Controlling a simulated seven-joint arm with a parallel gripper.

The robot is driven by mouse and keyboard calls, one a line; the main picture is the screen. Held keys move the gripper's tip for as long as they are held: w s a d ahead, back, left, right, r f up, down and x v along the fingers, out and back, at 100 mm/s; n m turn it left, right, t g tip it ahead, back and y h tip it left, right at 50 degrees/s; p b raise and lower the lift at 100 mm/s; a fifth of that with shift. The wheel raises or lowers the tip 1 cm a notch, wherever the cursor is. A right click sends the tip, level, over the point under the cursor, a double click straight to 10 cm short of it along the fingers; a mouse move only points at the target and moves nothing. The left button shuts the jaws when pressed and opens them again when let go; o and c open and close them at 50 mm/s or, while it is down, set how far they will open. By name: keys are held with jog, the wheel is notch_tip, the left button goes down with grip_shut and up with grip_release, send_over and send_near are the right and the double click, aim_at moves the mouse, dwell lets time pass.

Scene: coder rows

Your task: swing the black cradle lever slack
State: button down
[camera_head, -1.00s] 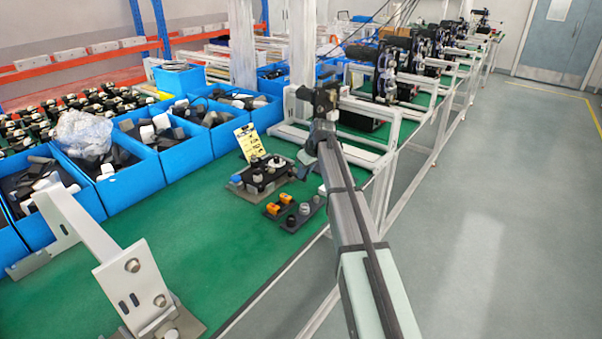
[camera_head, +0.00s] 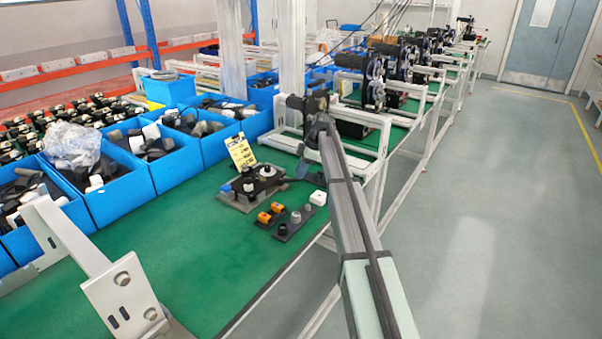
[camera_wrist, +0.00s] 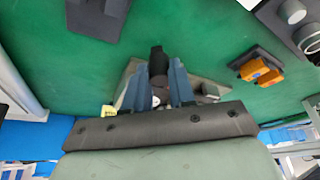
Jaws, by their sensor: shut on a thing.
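The cradle fixture (camera_head: 238,203) sits on the green bench, a grey plate carrying dark parts, a white-topped post and a blue piece. The black cradle lever (camera_wrist: 158,62) shows in the wrist view as a dark rounded bar between the two blue fingers of my gripper (camera_wrist: 158,82). My gripper is shut on it. In the head view my gripper (camera_head: 303,167) is small and dark at the right of the fixture, partly lost against the arm. The lever's pivot is hidden in the wrist view.
A yellow card (camera_head: 241,151) stands behind. Blue bins (camera_head: 115,199) line the back; a white bracket (camera_head: 125,292) stands front left.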

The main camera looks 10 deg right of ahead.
jog(key=shift+w+n+g, duration=0.3)
jog(key=shift+w+n, duration=0.2)
jog(key=shift+n, duration=0.1)
jog(key=c, duration=0.9)
grip_release()
jog(key=shift+c, duration=0.2)
jog(key=shift+r, duration=0.1)
jog(key=v, duration=1.3)
jog(key=shift+r, duration=0.3)
